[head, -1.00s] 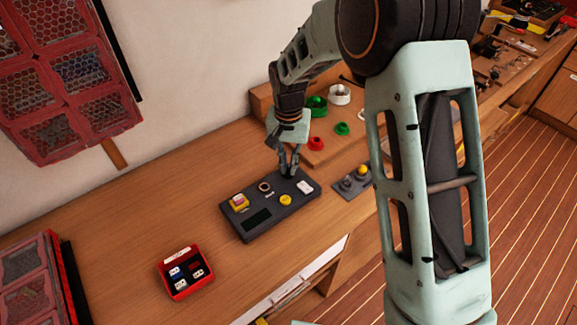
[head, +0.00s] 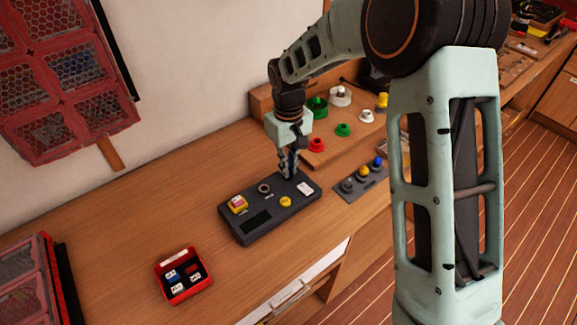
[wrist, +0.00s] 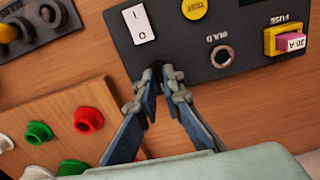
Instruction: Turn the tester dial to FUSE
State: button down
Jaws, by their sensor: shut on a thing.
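The tester (head: 254,228) is a flat dark box on the wooden bench, and its top shows upside down in the wrist view (wrist: 185,52). It carries a yellow TEST button (wrist: 194,8), a round socket (wrist: 222,56), a white rocker switch (wrist: 139,24) and a yellow FUSE holder (wrist: 283,40) with a pink 20 A fuse. My gripper (head: 288,172) points down at the tester's far edge. In the wrist view my gripper (wrist: 157,78) is shut on the dark dial (wrist: 156,73), which the fingertips mostly hide. The dial's pointer and setting cannot be read.
A red box (head: 184,292) with small fuses stands at the front left. A small plate (head: 362,184) with bulbs lies right of the tester. Red, green and white holders (head: 317,145) stand on a raised wooden board behind. Bare bench lies left of the tester.

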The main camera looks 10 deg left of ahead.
jog(key=shift+n, duration=0.3)
dwell(0.4)
jog(key=c, duration=2.1)
grip_release()
notch_tip(320, 180, up, 12)
jog(key=shift+r, duration=0.1)
